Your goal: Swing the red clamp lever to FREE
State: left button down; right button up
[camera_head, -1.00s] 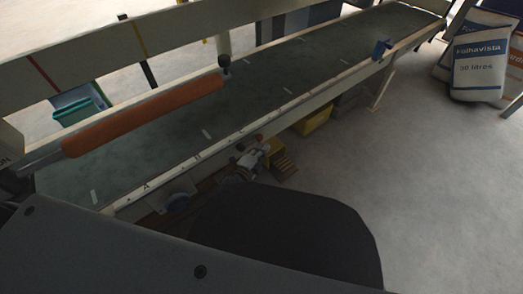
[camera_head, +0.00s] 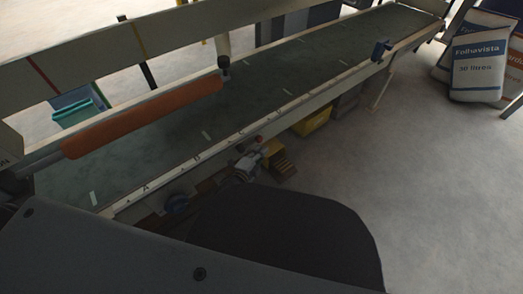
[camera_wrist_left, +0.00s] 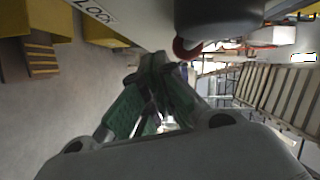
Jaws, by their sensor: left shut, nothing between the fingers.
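A small red knob (camera_head: 258,138) shows at the conveyor's near edge in the head view, just beyond my left gripper (camera_head: 247,164); I take it for the clamp lever's end. In the left wrist view a dark red rounded end (camera_wrist_left: 184,49) sits under a dark block, just beyond and right of the fingertips. My left gripper (camera_wrist_left: 157,62) is shut and empty there, its green-padded fingers together. Whether it touches the red end I cannot tell. A label reading LOCK (camera_wrist_left: 96,11) is at the upper left; no FREE marking is readable. My right gripper is not in view.
The conveyor's green belt (camera_head: 255,95) runs to the back right, with an orange roller (camera_head: 150,116) over it. Yellow bins (camera_head: 313,121) stand beneath. Sacks (camera_head: 478,65) stand at right; the floor (camera_head: 420,170) before them is clear.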

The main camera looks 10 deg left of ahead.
pick_arm(q)
jog(key=v, duration=1.1)
dwell(0.3)
jog(key=shift+a, duration=0.1)
dwell(0.6)
